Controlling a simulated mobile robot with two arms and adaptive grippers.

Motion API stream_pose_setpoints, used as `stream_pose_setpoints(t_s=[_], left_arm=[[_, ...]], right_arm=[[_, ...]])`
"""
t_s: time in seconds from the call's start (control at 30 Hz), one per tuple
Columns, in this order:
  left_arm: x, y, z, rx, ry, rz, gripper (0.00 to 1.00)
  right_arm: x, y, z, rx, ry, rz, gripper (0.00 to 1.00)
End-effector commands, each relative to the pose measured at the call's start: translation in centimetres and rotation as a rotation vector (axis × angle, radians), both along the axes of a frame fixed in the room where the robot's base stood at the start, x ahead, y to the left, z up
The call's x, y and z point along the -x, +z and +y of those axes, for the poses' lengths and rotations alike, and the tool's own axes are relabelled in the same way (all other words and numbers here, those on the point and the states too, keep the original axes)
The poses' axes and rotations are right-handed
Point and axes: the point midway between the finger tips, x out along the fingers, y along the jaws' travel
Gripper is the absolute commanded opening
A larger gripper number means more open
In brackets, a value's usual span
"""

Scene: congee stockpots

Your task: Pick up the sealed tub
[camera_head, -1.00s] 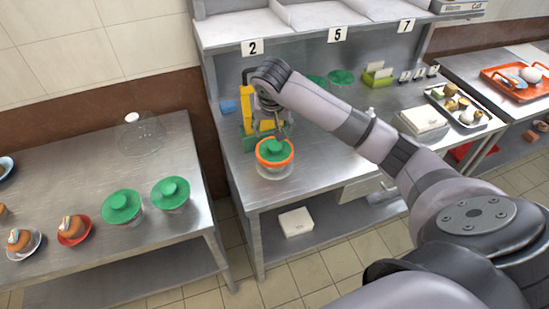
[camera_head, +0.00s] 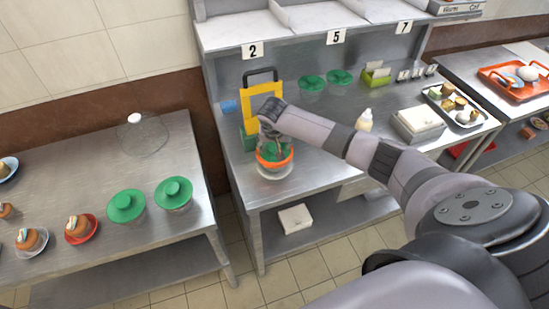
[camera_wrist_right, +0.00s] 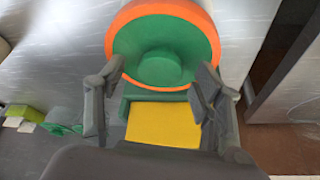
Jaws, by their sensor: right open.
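The sealed tub (camera_head: 274,162) stands near the front left corner of the middle steel counter. It has a green lid with a knob and an orange ring around the rim; its clear lower part shows below. In the right wrist view the tub's lid (camera_wrist_right: 158,50) fills the top centre. My right gripper (camera_head: 272,146) is just above the tub, pointing down. In the wrist view my right gripper (camera_wrist_right: 160,85) is open, one finger on each side of the lid's near part. I cannot tell whether the fingers touch it. My left gripper is not in view.
A yellow and green device (camera_head: 262,106) stands right behind the tub. Two green-lidded bowls (camera_head: 126,206) sit on the left table. A bottle (camera_head: 364,121) and a white box (camera_head: 418,122) stand further right on the middle counter.

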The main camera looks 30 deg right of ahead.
Motion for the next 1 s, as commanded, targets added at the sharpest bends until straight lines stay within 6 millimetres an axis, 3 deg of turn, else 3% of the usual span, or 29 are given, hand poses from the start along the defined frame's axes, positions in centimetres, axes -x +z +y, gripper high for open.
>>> stream_pose_setpoints(t_s=[0.23, 1.0], left_arm=[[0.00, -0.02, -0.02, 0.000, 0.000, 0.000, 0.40], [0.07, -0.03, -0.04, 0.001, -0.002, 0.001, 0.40]], right_arm=[[-0.05, -0.06, -0.03, 0.001, 0.000, -0.001, 0.60], [-0.04, -0.02, -0.04, 0.000, -0.001, 0.000, 0.09]])
